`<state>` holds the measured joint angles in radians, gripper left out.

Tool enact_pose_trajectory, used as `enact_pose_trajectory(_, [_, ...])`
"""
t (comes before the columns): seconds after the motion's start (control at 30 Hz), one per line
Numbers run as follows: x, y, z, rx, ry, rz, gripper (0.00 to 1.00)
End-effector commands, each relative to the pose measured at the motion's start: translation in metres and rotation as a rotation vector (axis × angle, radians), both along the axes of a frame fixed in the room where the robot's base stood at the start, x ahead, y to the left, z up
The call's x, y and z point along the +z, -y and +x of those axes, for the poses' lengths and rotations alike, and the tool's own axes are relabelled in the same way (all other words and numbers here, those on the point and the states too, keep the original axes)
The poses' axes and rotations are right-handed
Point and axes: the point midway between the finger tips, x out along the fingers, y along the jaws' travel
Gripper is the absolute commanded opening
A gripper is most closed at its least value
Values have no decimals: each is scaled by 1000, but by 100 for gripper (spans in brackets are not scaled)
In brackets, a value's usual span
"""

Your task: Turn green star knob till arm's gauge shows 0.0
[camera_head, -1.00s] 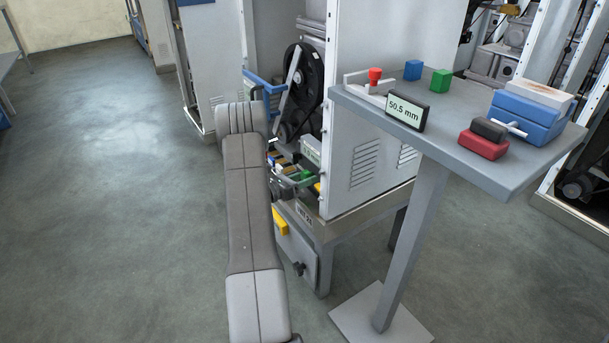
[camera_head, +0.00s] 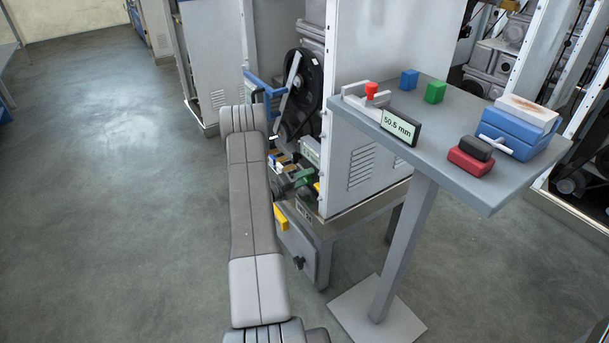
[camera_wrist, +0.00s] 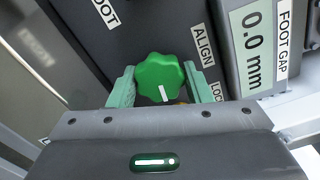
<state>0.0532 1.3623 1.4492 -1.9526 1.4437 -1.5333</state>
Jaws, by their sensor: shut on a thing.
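The green star knob (camera_wrist: 158,72) is in the middle of the wrist view, with a white mark on its face pointing down the picture. My gripper (camera_wrist: 164,86) is shut on it, one pale green finger at each side. The gauge (camera_wrist: 252,45) to the right of the knob reads 0.0 mm, beside a label reading FOOT GAP. An ALIGN label lies just right of the knob. A label below it is partly hidden by a finger. In the head view my arm reaches to the machine, and its end is too small to make out clearly.
A grey side table (camera_head: 455,190) stands right of the machine. On it are a separate display (camera_head: 399,126) reading 50.5 mm, a red-knobbed clamp (camera_head: 371,92), blue and green blocks, and a blue box (camera_head: 520,130). A yellow piece (camera_head: 280,217) sits below my reach. Open floor lies left.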

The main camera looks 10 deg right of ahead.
Motion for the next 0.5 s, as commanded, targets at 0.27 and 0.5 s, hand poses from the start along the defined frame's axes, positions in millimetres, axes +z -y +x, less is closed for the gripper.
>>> enact_pose_trajectory(0.27, [1, 0, 0, 1, -215, -77, 22])
enact_pose_trajectory(0.5, [1, 0, 0, 1, -338, -122, 22])
